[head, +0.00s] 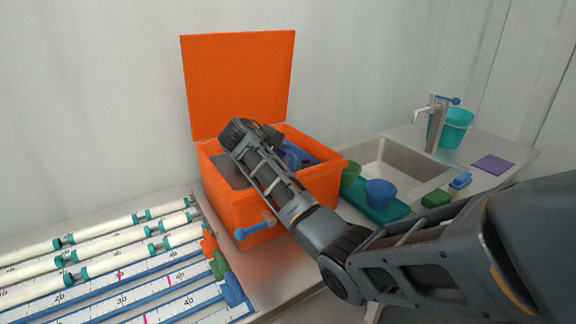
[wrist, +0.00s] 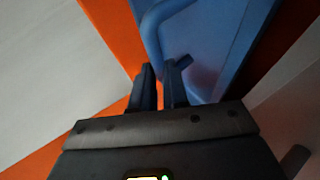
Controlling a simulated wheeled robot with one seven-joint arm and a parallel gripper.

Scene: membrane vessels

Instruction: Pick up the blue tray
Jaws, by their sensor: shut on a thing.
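The blue tray (wrist: 215,45) fills the upper middle of the wrist view, with a curved blue handle at its left. In the head view a part of the blue tray (head: 297,155) shows inside the open orange box (head: 262,205), behind my arm. My gripper (wrist: 164,72) has its two dark fingers closed at the lower end of the handle, shut on the tray. The fingertips are hidden in the head view by my arm and wrist. The orange lid stands upright behind the box.
Marked boards with white tubes (head: 110,262) lie left. A blue-handled valve (head: 254,229) projects from the box front.

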